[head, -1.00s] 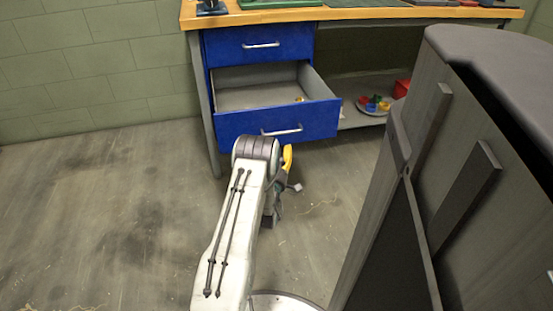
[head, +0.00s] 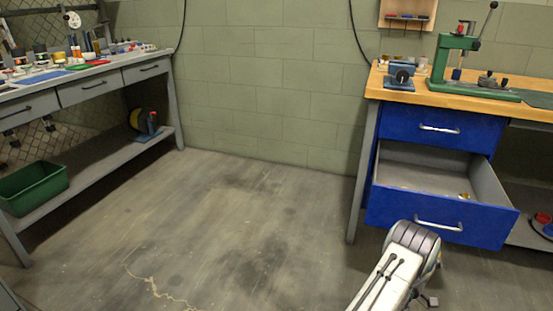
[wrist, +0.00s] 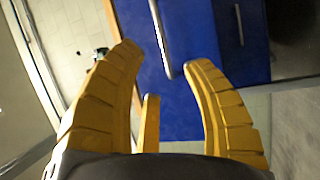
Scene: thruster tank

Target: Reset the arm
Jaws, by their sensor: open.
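My gripper (wrist: 163,68) shows in the wrist view with its yellow ribbed fingers spread apart and nothing between them. Beyond the fingers is the blue drawer front (wrist: 190,112) with its metal handle. In the head view my arm reaches up from the bottom edge, in front of the open lower drawer (head: 440,215) of the workbench; the fingers are hidden there. A few small things lie inside that drawer at its right end. The upper blue drawer (head: 440,128) is shut.
A wooden-topped bench (head: 455,93) bears a green press (head: 455,65) and a blue vise (head: 401,78). At left stands a grey bench (head: 95,72) with a green bin (head: 33,187) on its lower shelf. The floor (head: 220,225) between the benches is clear.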

